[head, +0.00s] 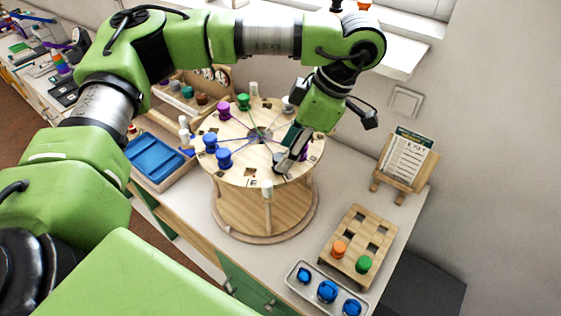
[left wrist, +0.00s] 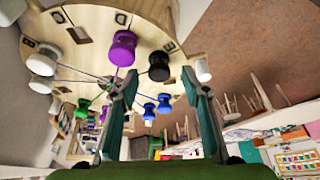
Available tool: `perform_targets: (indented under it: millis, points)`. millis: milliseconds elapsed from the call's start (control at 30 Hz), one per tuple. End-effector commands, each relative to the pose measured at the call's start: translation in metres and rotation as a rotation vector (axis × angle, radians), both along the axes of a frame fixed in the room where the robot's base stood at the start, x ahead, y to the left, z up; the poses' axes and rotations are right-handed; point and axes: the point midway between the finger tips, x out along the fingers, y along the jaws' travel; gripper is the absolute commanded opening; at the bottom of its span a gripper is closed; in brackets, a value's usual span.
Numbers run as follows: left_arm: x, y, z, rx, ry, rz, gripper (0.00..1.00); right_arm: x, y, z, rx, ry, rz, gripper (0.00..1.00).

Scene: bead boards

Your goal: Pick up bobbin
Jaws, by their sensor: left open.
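Bobbins stand around the top of a round wooden stand (head: 240,178). In the head view I see a purple bobbin (head: 224,110), a green bobbin (head: 243,102) and two blue bobbins (head: 210,142) (head: 224,158). My left gripper (head: 288,160) is over the right front of the top and hides part of it. In the left wrist view the gripper (left wrist: 157,82) is open, its fingers apart. A black bobbin (left wrist: 159,66) and a purple bobbin (left wrist: 122,48) appear around the gap between the tips; I see nothing gripped. A whitish bobbin (left wrist: 43,62) is further left. My right gripper is not in view.
A wooden rack (head: 349,228) with an orange and a green bobbin stands at front right. A pale tray (head: 312,292) with three blue bobbins lies before it. A card on an easel (head: 405,158) stands by the wall. A blue tray (head: 155,160) is left of the stand.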

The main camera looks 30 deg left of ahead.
Motion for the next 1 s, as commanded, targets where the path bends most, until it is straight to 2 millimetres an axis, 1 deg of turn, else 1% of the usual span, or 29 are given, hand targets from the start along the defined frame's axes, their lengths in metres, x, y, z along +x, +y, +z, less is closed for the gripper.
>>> perform_targets:
  millis: [33,67,133,233,333,500,567,600,667,1000]
  points:
    - [-0.001,0.003,-0.003,0.002,0.006,0.001,0.42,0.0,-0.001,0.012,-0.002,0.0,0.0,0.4]
    - [-0.001,0.004,-0.007,0.001,0.005,0.001,0.42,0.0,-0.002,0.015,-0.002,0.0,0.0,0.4]
    - [-0.003,0.007,-0.019,0.001,0.005,0.002,0.42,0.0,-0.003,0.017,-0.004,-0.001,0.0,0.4]
    - [-0.003,0.01,-0.028,0.0,0.002,0.001,0.42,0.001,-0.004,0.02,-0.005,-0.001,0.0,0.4]
    - [-0.004,0.011,-0.033,-0.001,0.002,0.001,0.42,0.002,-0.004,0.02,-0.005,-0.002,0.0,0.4]
    - [-0.003,0.011,-0.033,0.0,0.001,0.0,0.42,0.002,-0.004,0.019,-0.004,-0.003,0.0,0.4]
    - [-0.003,0.011,-0.033,0.0,0.001,0.0,0.27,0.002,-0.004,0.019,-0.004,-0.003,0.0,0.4]
    - [-0.003,0.011,-0.033,0.0,0.001,0.0,0.16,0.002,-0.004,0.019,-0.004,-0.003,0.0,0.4]
    - [-0.003,0.011,-0.033,0.0,0.001,0.0,0.01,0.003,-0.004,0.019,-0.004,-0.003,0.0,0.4]
    - [-0.003,0.011,-0.032,0.0,0.001,0.0,0.0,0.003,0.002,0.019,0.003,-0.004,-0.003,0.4]
